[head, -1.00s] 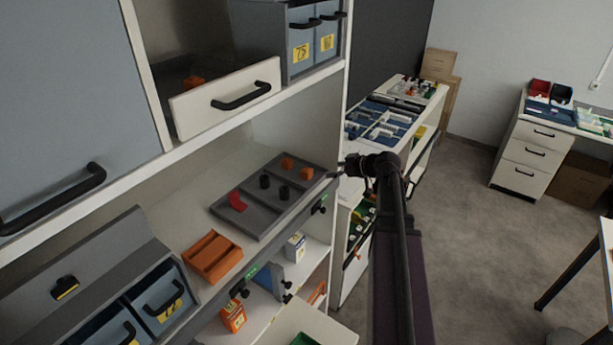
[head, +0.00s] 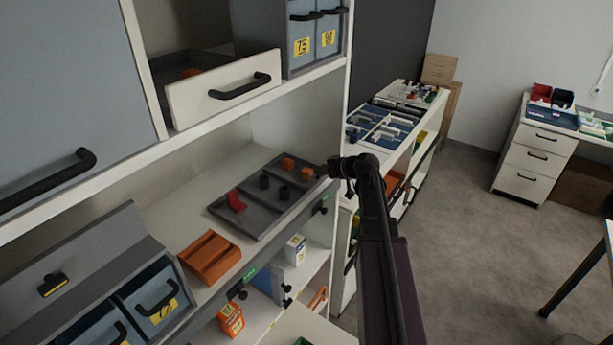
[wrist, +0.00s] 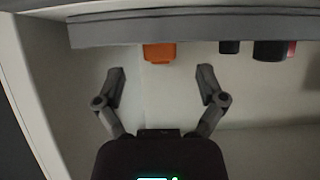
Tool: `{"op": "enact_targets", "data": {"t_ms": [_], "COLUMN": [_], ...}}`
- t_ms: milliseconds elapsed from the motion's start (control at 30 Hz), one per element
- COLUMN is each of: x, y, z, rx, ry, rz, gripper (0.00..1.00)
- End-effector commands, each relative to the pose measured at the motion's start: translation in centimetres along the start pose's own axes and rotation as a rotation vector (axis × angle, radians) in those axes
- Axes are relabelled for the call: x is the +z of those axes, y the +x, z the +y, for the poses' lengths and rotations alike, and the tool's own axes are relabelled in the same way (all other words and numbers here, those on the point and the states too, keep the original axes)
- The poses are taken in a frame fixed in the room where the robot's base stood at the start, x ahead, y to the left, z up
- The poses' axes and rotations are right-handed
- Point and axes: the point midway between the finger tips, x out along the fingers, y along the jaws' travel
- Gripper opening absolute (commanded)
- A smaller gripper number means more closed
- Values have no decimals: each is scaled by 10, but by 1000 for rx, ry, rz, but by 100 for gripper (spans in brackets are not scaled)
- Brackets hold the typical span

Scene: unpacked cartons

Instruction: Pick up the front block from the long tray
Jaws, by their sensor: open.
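The long grey tray (head: 252,222) lies on the white shelf. Two orange blocks sit at its right end: a front block (head: 307,173) and a back block (head: 287,164). Two dark round pieces (head: 273,186) stand in the middle and a red piece (head: 236,202) at the left. My gripper (head: 325,171) is at the tray's right end, close to the front block. In the wrist view the fingers (wrist: 161,72) are open and empty, with one orange block (wrist: 159,52) ahead between their lines. The tray's edge (wrist: 190,28) crosses the top; the second orange block is hidden there.
An orange tray (head: 209,258) sits left of the long tray. A white drawer (head: 224,95) stands pulled out above, and blue bins (head: 155,292) sit at lower left. The shelf's side wall (wrist: 28,90) is close on the left in the wrist view.

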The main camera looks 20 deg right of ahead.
Motion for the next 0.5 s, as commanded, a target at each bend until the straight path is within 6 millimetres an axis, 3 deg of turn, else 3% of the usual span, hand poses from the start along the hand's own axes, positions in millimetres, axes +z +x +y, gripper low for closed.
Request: {"op": "enact_targets", "data": {"t_ms": [500], "x": [4], "y": [46], "z": [0], "rx": [0], "ry": [0], "rz": [0], "gripper": [90]}}
